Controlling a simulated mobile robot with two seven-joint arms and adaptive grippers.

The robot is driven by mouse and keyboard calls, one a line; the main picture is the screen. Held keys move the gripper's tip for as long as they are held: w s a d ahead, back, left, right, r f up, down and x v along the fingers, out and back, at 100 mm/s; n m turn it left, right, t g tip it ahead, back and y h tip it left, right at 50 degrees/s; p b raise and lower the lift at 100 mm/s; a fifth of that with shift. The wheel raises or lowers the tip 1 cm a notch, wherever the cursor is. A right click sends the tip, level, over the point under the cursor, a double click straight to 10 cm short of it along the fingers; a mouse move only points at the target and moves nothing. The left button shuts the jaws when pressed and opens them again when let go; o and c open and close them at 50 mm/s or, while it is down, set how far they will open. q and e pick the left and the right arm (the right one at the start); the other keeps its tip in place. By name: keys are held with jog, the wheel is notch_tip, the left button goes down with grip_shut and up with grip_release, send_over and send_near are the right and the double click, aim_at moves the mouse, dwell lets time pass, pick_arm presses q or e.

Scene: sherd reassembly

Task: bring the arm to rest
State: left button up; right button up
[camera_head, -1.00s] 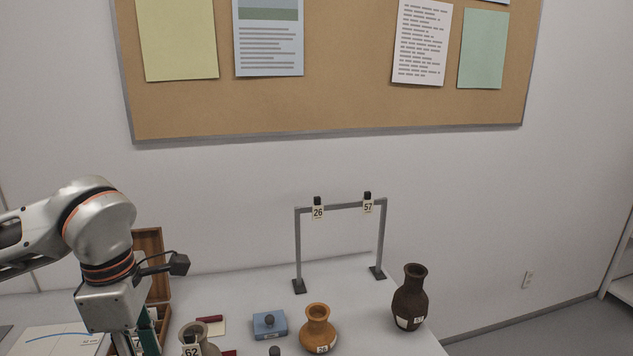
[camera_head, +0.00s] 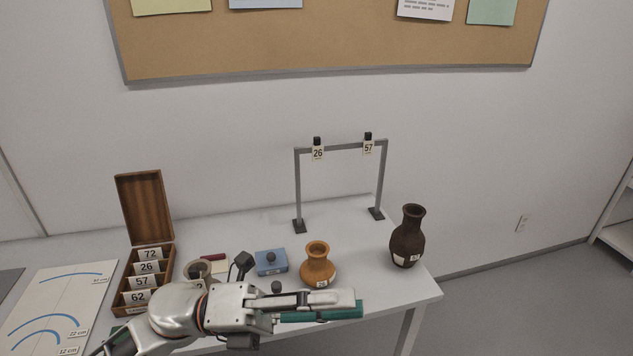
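My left arm comes in from the lower left, low along the table's front edge, and its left gripper (camera_head: 335,304) points to the right. One grey finger and a teal-green bar below it show. I cannot tell whether the fingers are apart or closed, or whether the teal bar is part of the gripper. The orange-brown vase (camera_head: 318,266) labelled 26 stands upright just behind the gripper. The dark brown vase (camera_head: 408,238) labelled 57 stands upright to the right, apart from it. A grey-brown pot (camera_head: 197,271) is partly hidden behind my arm. My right gripper is out of view.
A wooden box (camera_head: 147,215) with numbered cards stands open at the left. A chart board (camera_head: 60,295) lies beside it. A grey frame (camera_head: 343,149) with tags 26 and 57 stands at the back. A blue block (camera_head: 271,262) sits mid-table. The table's right end (camera_head: 420,285) is clear.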

pick_arm(q)
jog(key=w+a+f+n+t+y, duration=0.1)
jog(key=w+a+f+n+t, duration=0.2)
jog(key=n+t, duration=0.45)
jog(key=w+a+f+n+t, duration=0.1)
jog(key=w+a+n+t, duration=0.1)
jog(key=w+n+t, duration=0.6)
jog(key=a+f+n+t+y, duration=0.2)
jog(key=a+f+n+y, duration=0.25)
jog(key=f+n, duration=0.25)
jog(key=a+f+n+t+y, duration=0.2)
jog(key=a+f+n+y, duration=0.2)
jog(key=f+n+y, duration=0.3)
jog(key=s+a+f+n+g+y, duration=0.2)
jog(key=s+f, duration=0.4)
jog(key=f, duration=0.6)
jog(key=s+a+f+n+g+y, duration=0.3)
jog(key=s+a+f+n, duration=0.3)
jog(key=f, duration=0.6)
jog(key=shift+s+a+g, duration=0.35)
jog(key=shift+a+g, duration=0.35)
jog(key=shift+g, duration=0.05)
jog(key=shift+y, duration=0.25)
